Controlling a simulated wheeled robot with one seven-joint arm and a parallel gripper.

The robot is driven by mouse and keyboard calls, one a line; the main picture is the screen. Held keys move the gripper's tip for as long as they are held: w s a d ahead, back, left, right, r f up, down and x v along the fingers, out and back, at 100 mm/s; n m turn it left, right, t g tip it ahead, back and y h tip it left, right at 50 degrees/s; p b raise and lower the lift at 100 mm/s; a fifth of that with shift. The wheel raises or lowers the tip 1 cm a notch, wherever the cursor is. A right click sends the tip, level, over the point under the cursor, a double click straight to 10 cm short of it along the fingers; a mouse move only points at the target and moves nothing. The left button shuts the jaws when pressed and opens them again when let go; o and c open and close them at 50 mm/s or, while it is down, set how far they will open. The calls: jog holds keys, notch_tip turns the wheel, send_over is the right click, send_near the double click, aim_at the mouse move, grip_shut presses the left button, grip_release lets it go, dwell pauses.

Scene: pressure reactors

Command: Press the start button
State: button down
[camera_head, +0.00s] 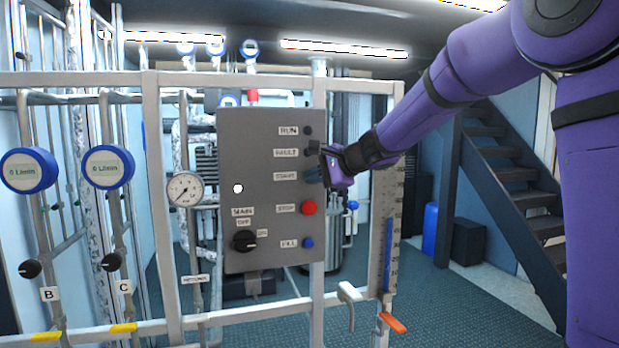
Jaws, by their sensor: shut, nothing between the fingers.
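A grey control panel (262,215) is mounted on the white pipe frame. Its "START" label (286,176) shows, but the button beside it is hidden behind my gripper. My gripper (312,166), at the end of my purple arm reaching in from the right, is shut and empty at the panel's right edge, at the height of the "FAULT" and "START" rows. I cannot tell whether its fingertips touch the panel. Below, the red stop button (309,208) is clear of the gripper.
The panel also carries a dark run lamp (308,131), a blue button (308,243) and a black main switch (245,241). A pressure gauge (185,189) and blue flow meters (108,167) stand left. An orange-handled valve (393,322) sits low right. Stairs (510,165) rise behind.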

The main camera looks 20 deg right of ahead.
jog(key=shift+w, duration=0.2)
dwell(0.5)
jog(key=shift+w, duration=0.25)
jog(key=shift+w, duration=0.45)
dwell(0.8)
jog(key=shift+s, duration=0.9)
jog(key=shift+s, duration=2.5)
